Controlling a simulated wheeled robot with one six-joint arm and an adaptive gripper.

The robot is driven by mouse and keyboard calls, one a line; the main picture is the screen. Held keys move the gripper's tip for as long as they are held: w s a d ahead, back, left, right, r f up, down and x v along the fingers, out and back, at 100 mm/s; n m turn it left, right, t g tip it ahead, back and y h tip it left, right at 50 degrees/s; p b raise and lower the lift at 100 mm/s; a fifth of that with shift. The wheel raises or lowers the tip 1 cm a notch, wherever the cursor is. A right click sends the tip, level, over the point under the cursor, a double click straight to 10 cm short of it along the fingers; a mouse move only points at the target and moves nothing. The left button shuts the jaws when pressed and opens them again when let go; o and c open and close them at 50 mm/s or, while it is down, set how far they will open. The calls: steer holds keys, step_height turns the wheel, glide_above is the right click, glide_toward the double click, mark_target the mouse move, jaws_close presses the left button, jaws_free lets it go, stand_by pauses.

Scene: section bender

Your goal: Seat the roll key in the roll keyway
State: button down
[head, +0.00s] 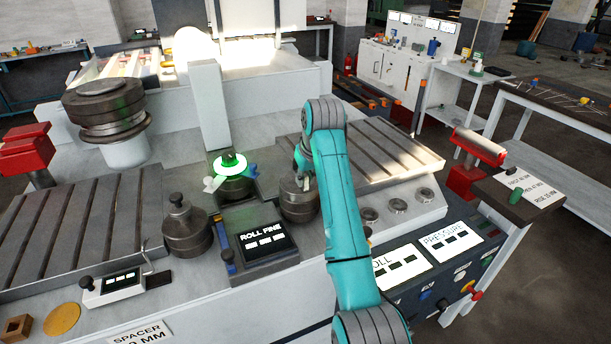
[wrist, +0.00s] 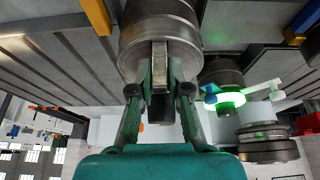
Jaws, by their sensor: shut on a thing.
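In the wrist view, my gripper (wrist: 160,78) is shut on a small pale metal bar, the roll key (wrist: 160,54). The key stands end-on against the side of a grey, ringed steel roll (wrist: 158,25). I cannot tell whether it touches the roll or lies in the keyway, which is hidden behind the key and fingers. In the head view the same roll (head: 298,203) stands on the machine bed just left of my teal arm, whose links partly hide my gripper.
A roll with a glowing green ring (head: 231,163) stands left of my arm. A knobbed roll (head: 185,228) and the "ROLL FINE" panel (head: 265,241) are nearer the front. The control console (head: 420,255) is at right. The slotted bed (head: 385,150) behind is clear.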

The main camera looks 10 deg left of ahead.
mark_target(307, 178)
steer(key=shift+f, duration=0.85)
steer(key=c, duration=1.1)
jaws_free()
steer(key=shift+o, duration=0.2)
steer(key=v, duration=0.7)
steer(key=shift+r, duration=0.3)
steer(key=shift+s, duration=0.15)
